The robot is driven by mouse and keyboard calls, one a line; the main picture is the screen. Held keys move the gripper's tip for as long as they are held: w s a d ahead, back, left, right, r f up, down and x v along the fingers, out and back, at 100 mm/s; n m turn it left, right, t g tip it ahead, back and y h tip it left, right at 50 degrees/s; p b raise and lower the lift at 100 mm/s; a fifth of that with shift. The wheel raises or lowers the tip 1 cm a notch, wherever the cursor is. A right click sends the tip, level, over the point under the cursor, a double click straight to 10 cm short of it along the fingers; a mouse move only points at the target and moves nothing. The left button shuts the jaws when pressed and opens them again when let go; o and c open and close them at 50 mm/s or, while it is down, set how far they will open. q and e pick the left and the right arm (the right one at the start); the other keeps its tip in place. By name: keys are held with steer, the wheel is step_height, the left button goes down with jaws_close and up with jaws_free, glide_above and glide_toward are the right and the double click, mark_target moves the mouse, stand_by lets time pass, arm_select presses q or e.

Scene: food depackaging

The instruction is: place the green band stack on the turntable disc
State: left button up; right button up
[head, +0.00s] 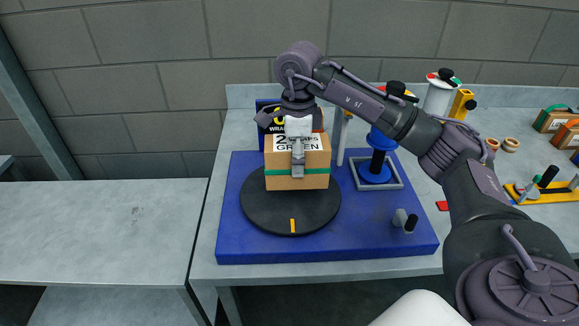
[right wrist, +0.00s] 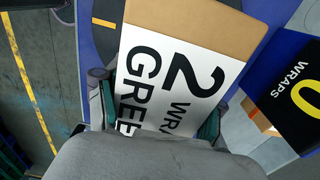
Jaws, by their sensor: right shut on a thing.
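The green band stack (head: 280,181) is a brown cardboard block with a green band and a white top label reading 2 WRAPS GREEN. It is over the rear part of the black turntable disc (head: 265,217) and looks upright; whether its underside touches the disc is hidden. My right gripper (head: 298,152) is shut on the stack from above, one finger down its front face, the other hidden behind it. In the right wrist view the labelled stack (right wrist: 190,30) lies between the two fingers. The disc's yellow mark faces the front. My left gripper is out of view.
The disc is on a blue board (head: 400,245). A blue sign (right wrist: 285,100) reading 0 WRAPS stands close behind the stack. A blue spool (head: 376,174) in a grey square frame and a small knob (head: 404,220) are to the right. The left table (head: 100,230) is bare.

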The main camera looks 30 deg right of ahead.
mark_target(291, 171)
steer(key=shift+w+a+f+p, duration=0.35)
steer(key=shift+w+a+f, duration=0.05)
steer(key=shift+w+f, duration=0.25)
step_height(291, 171, down, 3)
steer(key=shift+f+p, duration=0.1)
steer(key=shift+p, duration=0.6)
steer(key=shift+s+f, duration=0.1)
steer(key=shift+f, duration=0.05)
steer(key=o, duration=1.4)
steer(key=shift+f, duration=0.1)
steer(key=o, duration=0.3)
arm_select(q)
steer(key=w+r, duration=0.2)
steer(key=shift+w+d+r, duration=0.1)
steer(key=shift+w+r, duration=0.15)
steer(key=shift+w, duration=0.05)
arm_select(e)
steer(key=shift+o, duration=0.3)
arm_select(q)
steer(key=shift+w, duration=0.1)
